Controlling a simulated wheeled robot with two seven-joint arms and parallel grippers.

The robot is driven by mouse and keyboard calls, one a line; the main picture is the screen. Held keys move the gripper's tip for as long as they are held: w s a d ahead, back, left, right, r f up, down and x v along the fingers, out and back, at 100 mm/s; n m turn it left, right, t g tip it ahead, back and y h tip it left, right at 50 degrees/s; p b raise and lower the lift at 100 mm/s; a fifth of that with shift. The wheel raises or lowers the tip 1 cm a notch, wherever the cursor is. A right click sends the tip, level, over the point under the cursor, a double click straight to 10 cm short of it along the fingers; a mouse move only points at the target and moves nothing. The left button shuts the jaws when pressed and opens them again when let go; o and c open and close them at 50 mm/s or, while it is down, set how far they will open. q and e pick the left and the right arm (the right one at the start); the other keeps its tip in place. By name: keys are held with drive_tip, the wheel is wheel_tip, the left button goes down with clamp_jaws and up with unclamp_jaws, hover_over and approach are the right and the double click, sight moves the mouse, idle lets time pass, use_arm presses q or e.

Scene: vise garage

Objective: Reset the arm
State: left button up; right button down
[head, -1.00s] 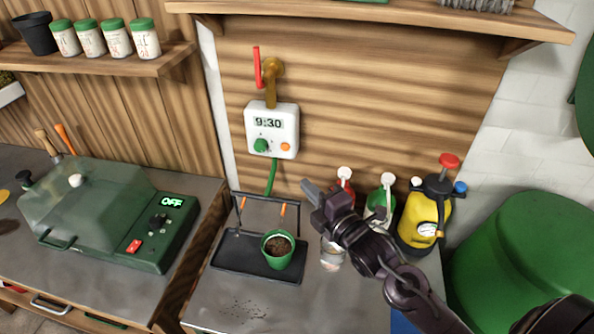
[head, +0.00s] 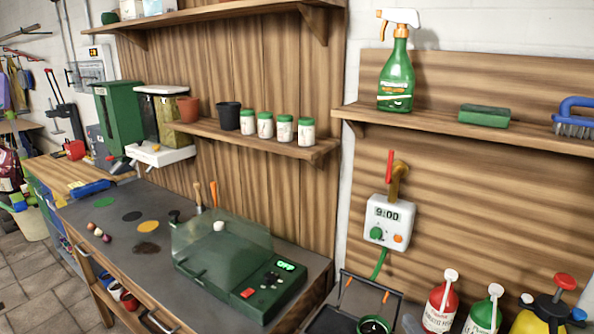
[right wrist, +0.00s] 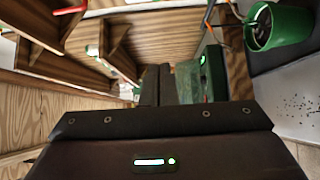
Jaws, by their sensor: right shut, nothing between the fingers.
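My right gripper (right wrist: 164,86) shows in the right wrist view as a dark body with two dark fingers side by side. The fingers are shut with nothing between them. The green machine (right wrist: 205,75) lies beyond the fingertips, and a green pot (right wrist: 280,25) is to their upper right, apart from them. In the head view neither gripper shows. The left arm is out of both views.
In the head view the bench holds the green machine with a clear lid (head: 240,270). The white timer (head: 388,222) hangs on the wall. Red (head: 440,305) and green bottles and a yellow sprayer (head: 530,322) stand at lower right. Shelves (head: 255,138) jut from the wall.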

drive_tip(key=s+a+f+m+g+h, duration=0.2)
drive_tip(key=s+f+m+g, duration=0.45)
drive_tip(key=s+m, duration=0.3)
drive_tip(key=s+a+f+m+g+h, duration=0.15)
drive_tip(key=s+f+m+g, duration=0.35)
drive_tip(key=s+m+g, duration=0.5)
wheel_tip(320, 180, down, 28)
drive_tip(key=s+n+t, duration=0.1)
drive_tip(key=s+n, duration=0.1)
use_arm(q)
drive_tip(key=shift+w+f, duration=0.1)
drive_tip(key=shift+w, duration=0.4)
use_arm(e)
drive_tip(key=s+d+f, duration=0.2)
drive_tip(key=s+f, duration=0.8)
drive_tip(key=s+d+f+g, duration=0.1)
drive_tip(key=s+d+f, duration=0.1)
drive_tip(key=s+f, duration=0.8)
drive_tip(key=shift+s, duration=0.15)
